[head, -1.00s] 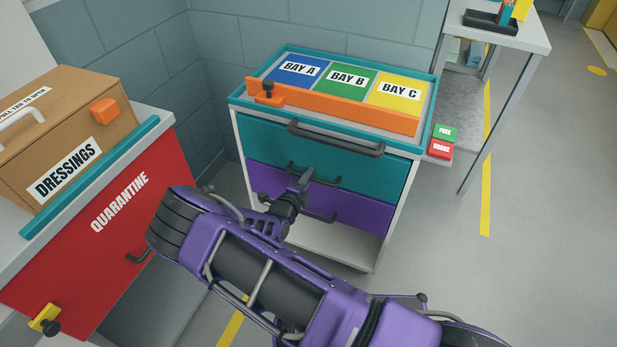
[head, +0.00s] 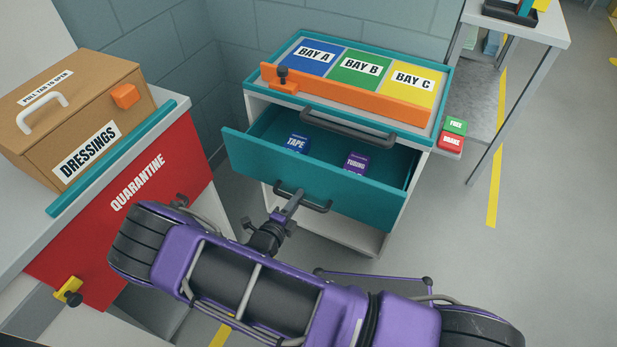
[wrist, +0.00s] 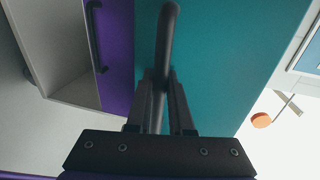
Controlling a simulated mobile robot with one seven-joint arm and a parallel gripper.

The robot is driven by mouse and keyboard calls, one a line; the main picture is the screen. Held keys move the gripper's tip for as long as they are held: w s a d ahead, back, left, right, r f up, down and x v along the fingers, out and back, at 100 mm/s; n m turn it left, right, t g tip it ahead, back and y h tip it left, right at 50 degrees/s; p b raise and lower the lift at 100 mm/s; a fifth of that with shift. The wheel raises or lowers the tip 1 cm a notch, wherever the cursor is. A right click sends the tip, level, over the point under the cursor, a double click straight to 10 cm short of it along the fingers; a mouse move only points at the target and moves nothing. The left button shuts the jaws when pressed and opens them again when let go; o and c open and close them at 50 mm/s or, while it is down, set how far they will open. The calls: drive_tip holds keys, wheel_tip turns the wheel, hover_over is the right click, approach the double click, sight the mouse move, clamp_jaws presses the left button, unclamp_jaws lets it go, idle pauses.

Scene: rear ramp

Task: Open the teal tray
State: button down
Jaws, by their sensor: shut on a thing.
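The teal tray (head: 330,178) is a drawer in the white cabinet, pulled well out toward me. Inside it lie a blue box marked TAPE (head: 297,144) and a purple box marked TUBING (head: 356,163). My gripper (head: 291,203) is shut on the dark bar handle (head: 318,207) on the tray's front. In the wrist view the teal front (wrist: 215,60) fills the right half, and my two fingers (wrist: 160,85) close around the handle bar. The purple drawer (wrist: 117,50) below shows there, with its own handle.
On the cabinet top, an orange bar (head: 345,97) lies in front of the BAY A, B and C panels. A red QUARANTINE cabinet (head: 130,220) with a DRESSINGS box (head: 80,120) stands close at left.

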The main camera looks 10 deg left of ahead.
drive_tip(key=f+v, duration=0.2)
drive_tip(key=v, duration=1.1)
drive_tip(key=shift+s+f, duration=0.35)
drive_tip(key=c, duration=1.1)
unclamp_jaws()
drive_tip(key=shift+a, duration=0.1)
drive_tip(key=v, duration=1.7)
drive_tip(key=shift+s, duration=0.2)
